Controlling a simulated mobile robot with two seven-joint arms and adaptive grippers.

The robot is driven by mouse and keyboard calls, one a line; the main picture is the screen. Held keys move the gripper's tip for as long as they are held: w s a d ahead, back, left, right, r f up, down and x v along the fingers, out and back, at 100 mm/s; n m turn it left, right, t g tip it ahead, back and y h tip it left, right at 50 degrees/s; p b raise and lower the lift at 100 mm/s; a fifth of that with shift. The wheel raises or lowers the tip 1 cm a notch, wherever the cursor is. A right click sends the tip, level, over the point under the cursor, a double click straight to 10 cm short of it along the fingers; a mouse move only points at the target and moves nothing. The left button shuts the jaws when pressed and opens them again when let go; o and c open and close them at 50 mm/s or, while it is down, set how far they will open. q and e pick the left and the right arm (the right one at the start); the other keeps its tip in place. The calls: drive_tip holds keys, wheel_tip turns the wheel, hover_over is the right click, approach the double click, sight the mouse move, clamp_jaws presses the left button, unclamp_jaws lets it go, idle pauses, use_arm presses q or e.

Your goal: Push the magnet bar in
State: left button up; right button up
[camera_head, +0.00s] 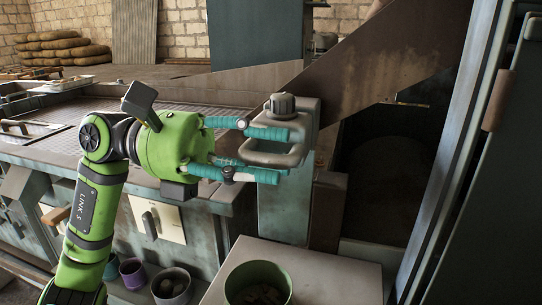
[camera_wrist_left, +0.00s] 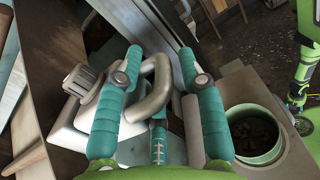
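The magnet bar's grey loop handle (camera_head: 292,156) sticks out from a grey metal head with a round knob (camera_head: 282,105) on top. The handle also shows in the left wrist view (camera_wrist_left: 158,88). My left gripper (camera_head: 280,155) has its teal fingers apart, one above and one below the handle in the head view. In the left wrist view (camera_wrist_left: 160,75) the handle lies between the fingers, nearer the left one; I cannot tell whether they touch. The rest of the bar is hidden inside the head.
A green bucket (camera_head: 258,284) with dark lumps stands on a grey ledge (camera_head: 340,270) below the head. A rusty sloping plate (camera_head: 385,60) rises behind. A grated bench (camera_head: 60,115) is at left, with small cups (camera_head: 171,285) below.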

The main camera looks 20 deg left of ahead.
use_arm(q)
drive_tip(key=a, duration=1.1)
drive_tip(key=shift+w, duration=0.15)
